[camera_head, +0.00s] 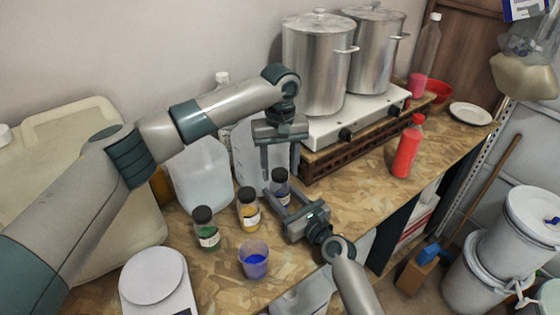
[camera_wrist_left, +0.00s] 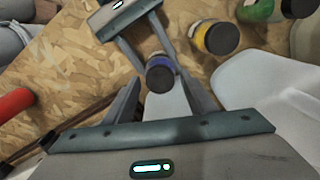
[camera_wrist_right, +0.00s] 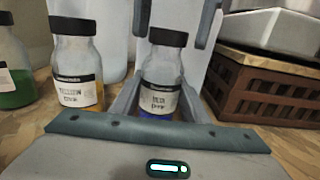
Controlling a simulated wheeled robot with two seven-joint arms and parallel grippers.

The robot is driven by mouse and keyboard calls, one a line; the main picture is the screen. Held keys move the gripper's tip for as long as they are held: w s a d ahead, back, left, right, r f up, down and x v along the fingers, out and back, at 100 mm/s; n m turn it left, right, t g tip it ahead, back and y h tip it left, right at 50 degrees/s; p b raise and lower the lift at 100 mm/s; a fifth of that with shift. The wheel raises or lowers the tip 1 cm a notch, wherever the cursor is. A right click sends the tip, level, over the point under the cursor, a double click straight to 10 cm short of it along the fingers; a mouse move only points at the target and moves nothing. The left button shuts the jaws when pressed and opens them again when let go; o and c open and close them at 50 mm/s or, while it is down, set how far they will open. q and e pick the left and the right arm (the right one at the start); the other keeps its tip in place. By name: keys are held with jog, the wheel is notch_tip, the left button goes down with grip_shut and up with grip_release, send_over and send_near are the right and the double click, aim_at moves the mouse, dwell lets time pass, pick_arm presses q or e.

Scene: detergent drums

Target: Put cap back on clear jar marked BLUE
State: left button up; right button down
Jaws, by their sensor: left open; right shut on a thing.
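The clear jar marked BLUE (camera_head: 281,189) stands on the wooden worktop with blue content low inside; its label shows in the right wrist view (camera_wrist_right: 159,101). A black cap (camera_wrist_right: 168,37) sits on its neck and looks level; whether it is screwed tight I cannot tell. It shows from above in the left wrist view (camera_wrist_left: 160,70). My right gripper (camera_head: 284,199) is shut on the jar's body from the front right. My left gripper (camera_head: 280,174) points down over the jar, open, its fingers apart on either side around cap height, not closed on the cap.
Capped jars with yellow (camera_head: 248,210) and green (camera_head: 206,229) content stand close on the left. An open cup of blue liquid (camera_head: 254,260) is in front, beside a white scale (camera_head: 158,285). A brown crate (camera_wrist_right: 265,92) stands close behind right. A red bottle (camera_head: 407,148) is farther right.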

pick_arm(q)
jog(key=c, duration=1.1)
jog(key=m, duration=1)
jog(key=shift+f, duration=0.1)
jog(key=m, duration=0.7)
jog(key=shift+m, duration=0.3)
jog(key=m, duration=0.6)
jog(key=shift+m, duration=0.4)
jog(key=o, duration=1.2)
jog(key=shift+o, duration=0.2)
